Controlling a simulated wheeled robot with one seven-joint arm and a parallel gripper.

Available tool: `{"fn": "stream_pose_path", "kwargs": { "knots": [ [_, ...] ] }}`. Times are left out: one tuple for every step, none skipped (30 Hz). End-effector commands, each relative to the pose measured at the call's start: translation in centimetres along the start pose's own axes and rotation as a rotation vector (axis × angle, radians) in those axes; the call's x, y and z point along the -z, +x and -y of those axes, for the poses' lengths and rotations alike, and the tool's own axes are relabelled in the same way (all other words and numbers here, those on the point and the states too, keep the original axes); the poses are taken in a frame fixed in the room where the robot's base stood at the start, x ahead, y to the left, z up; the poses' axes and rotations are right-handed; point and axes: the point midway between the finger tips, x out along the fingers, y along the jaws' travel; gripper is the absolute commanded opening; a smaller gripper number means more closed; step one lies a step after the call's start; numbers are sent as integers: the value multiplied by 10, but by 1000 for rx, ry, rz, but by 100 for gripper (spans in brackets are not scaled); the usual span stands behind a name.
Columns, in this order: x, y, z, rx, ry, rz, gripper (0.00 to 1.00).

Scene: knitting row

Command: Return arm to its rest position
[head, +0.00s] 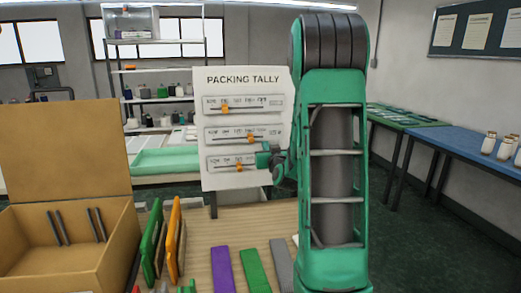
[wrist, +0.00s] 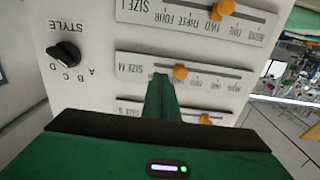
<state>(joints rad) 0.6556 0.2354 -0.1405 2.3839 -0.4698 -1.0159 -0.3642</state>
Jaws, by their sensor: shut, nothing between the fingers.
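My gripper (head: 263,159) is shut and empty, in front of the lower right part of a white board (head: 277,87) headed PACKING TALLY. The board has a top slider (head: 225,108), a middle slider (head: 250,137) and a bottom slider (head: 239,167), all with orange knobs. In the wrist view the board appears upside down. There the shut green fingers (wrist: 162,85) end just beside the orange SIZE M knob (wrist: 180,71); I cannot tell if they touch it. A black STYLE dial (wrist: 65,54) also shows there. My arm hides the board's right side in the head view.
An open cardboard box (head: 75,205) stands at left. Beside it are upright green (head: 151,238) and orange (head: 174,236) panels. Purple (head: 223,270), green (head: 256,269) and grey strips lie on the wooden table (head: 205,250). A blue table (head: 455,135) stands at right.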

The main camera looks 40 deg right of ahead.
Motion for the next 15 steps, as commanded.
{"fn": "stream_pose_path", "kwargs": {
  "knots": [
    [0,0,0,0,0,0,0],
    [0,0,0,0,0,0,0],
    [0,0,0,0,0,0,0],
    [0,0,0,0,0,0,0],
    [0,0,0,0,0,0,0],
    [0,0,0,0,0,0,0],
    [0,0,0,0,0,0,0],
    [0,0,0,0,0,0,0],
    [0,0,0,0,0,1,0],
    [0,0,1,2,-1,3,0],
    [0,0,2,4,-2,7,0],
    [-2,-2,4,11,-4,19,0],
    [-3,-3,7,17,-6,32,0],
    [-4,-5,11,26,-9,51,0],
    [-7,-9,16,40,-12,81,0]
  ]
}}
